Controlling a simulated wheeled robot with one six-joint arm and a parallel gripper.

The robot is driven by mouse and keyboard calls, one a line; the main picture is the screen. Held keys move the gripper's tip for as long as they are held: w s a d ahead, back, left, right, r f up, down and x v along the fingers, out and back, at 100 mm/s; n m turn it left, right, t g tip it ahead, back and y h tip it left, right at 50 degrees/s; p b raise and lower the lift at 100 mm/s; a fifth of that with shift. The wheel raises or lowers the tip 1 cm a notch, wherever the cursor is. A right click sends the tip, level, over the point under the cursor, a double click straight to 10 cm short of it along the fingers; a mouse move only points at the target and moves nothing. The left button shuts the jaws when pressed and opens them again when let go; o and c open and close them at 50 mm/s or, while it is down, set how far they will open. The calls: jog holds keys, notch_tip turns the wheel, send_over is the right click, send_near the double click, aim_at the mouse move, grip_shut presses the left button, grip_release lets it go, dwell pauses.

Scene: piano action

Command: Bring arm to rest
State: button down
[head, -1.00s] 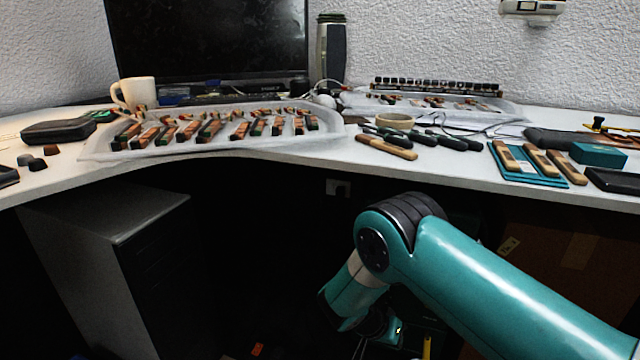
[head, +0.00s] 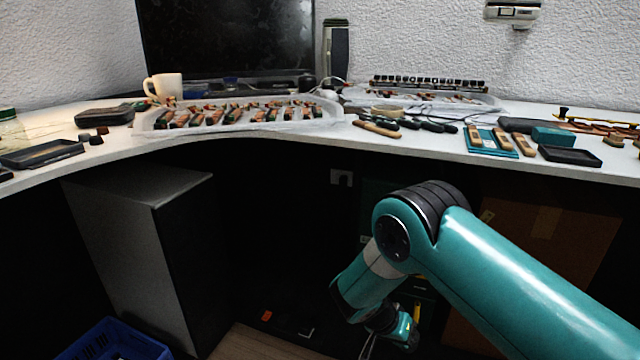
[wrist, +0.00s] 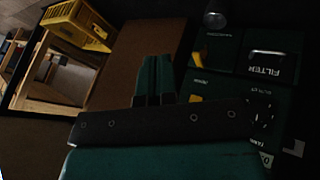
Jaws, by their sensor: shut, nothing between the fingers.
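My teal arm hangs folded in front of and below the desk edge in the head view. My gripper (wrist: 155,78) shows in the wrist view with its two teal fingers together and nothing between them. In the head view the arm's lower end hangs under the desk, and the fingertips cannot be made out there. The fingers are apart from every object on the desk.
The curved white desk (head: 290,140) carries a tray of piano parts (head: 150,122), handled tools and a black tray (head: 570,155). Below stand a grey cabinet (head: 110,240) and a blue crate (head: 115,342). The wrist view shows a yellow crate (wrist: 75,22) and dark labelled boxes (wrist: 268,60).

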jog(key=s+a+r+n+y+p, duration=0.1)
jog(key=s+a+r+n+y, duration=0.2)
jog(key=r, duration=1.1)
jog(key=s+a+r+n+y+p, duration=0.1)
jog(key=s+r+n+y, duration=0.3)
jog(key=r, duration=0.9)
jog(key=s+r+n+g+y+p, duration=0.1)
jog(key=s+r+n+y, duration=0.15)
jog(key=s+r, duration=0.6)
jog(key=s+r+n+y+p, duration=0.1)
jog(key=s+r+n, duration=0.35)
jog(key=s, duration=0.75)
notch_tip(320, 180, up, 39)
jog(key=p, duration=3.8)
jog(key=shift+s+a, duration=0.15)
jog(key=shift+s, duration=0.1)
jog(key=shift+y, duration=0.25)
